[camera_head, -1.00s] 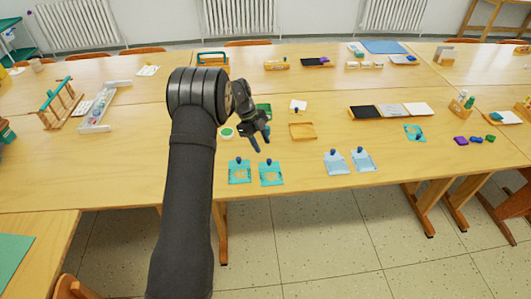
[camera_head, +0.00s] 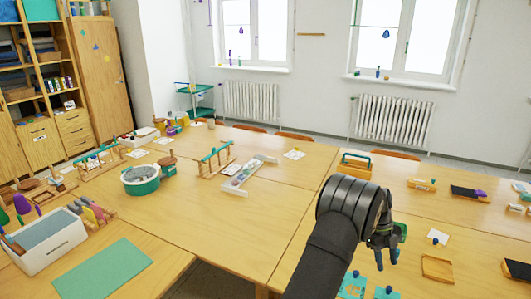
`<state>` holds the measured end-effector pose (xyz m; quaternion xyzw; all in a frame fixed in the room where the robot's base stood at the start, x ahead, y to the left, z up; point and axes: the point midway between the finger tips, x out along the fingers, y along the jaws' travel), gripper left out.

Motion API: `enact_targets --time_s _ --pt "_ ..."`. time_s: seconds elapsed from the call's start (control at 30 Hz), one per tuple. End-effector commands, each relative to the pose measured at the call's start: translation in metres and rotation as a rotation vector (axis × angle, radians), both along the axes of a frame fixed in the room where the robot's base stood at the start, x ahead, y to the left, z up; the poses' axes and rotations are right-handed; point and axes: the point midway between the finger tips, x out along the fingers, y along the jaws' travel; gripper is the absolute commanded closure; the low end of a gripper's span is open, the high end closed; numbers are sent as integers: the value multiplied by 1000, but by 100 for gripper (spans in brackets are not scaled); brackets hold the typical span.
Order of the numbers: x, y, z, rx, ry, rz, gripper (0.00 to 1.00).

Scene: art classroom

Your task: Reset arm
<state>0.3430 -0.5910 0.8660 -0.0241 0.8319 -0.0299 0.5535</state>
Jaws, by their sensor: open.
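My arm rises from the bottom of the head view and bends at a large black joint. My gripper (camera_head: 387,263) is at the right, open, with its fingers pointing down over the wooden table (camera_head: 300,215). No object shows between the fingers. A small wooden tray (camera_head: 437,269) lies right of the gripper. A green item (camera_head: 400,231) is partly hidden behind it.
A white crate (camera_head: 45,245) and a green mat (camera_head: 103,269) are at the lower left. A round teal-rimmed tub (camera_head: 141,180), wooden racks (camera_head: 215,160) and a clear tray (camera_head: 249,174) stand farther back. The table's middle is clear.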

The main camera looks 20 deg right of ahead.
Motion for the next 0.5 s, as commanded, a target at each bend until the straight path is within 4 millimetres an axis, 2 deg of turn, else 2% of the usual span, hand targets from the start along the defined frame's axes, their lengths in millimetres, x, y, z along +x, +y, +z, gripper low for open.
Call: enact_targets --time_s 0.4,0.47,0.5 --pt "-33 -6 -78 2 0 -1 60" --pt "-37 -7 -88 3 0 -1 60" --pt "-35 -8 -77 -4 -3 0 60"
